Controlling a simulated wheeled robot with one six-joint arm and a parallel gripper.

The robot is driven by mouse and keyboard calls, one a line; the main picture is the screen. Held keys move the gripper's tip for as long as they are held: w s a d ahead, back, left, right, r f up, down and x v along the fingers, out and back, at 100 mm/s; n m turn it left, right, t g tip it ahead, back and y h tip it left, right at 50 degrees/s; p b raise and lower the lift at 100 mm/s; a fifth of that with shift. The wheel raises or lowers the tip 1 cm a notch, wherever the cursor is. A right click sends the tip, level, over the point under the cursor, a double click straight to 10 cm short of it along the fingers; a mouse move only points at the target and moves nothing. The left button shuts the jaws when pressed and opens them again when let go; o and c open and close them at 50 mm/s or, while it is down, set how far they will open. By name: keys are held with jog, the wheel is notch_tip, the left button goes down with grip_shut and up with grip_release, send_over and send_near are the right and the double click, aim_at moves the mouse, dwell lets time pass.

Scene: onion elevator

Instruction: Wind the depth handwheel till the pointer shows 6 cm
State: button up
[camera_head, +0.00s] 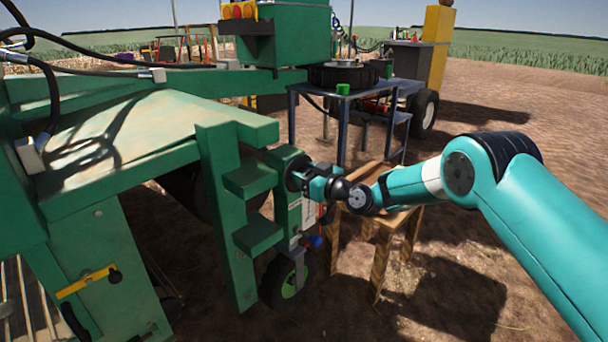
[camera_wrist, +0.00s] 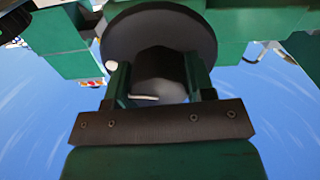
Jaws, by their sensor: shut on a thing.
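The depth handwheel is a dark round disc (camera_wrist: 160,28) at the top middle of the wrist view. In the head view its dark edge (camera_head: 296,171) shows on the green post above a small wheel. My gripper (camera_head: 308,180) reaches it from the right. In the wrist view the two green fingers of my gripper (camera_wrist: 160,82) stand either side of the dark hub in front of the disc and are shut on it. A pale plate (camera_head: 308,212), perhaps the depth scale, sits below the handwheel. Its marks and the pointer's reading are too small to tell.
A wooden stand (camera_head: 375,247) is just below and right of my gripper. A blue metal table (camera_head: 291,112) with a green block (camera_head: 343,89) stands behind. Green steps (camera_head: 258,234) of the machine lie close left. Open soil lies to the right.

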jog(key=m+p, duration=0.1)
jog(key=m, duration=0.3)
jog(key=shift+w+d+m, duration=0.1)
jog(key=shift+m, duration=0.2)
jog(key=m+p, duration=0.1)
jog(key=m, duration=0.4)
jog(key=shift+w+d+f, duration=0.1)
jog(key=m+p, duration=0.1)
jog(key=m, duration=0.4)
jog(key=shift+f, duration=0.1)
jog(key=m, duration=0.2)
jog(key=m+p, duration=0.1)
jog(key=m, duration=0.2)
jog(key=shift+w+d+f, duration=0.1)
jog(key=shift+f, duration=0.15)
jog(key=o, duration=0.9)
jog(key=shift+d, duration=0.1)
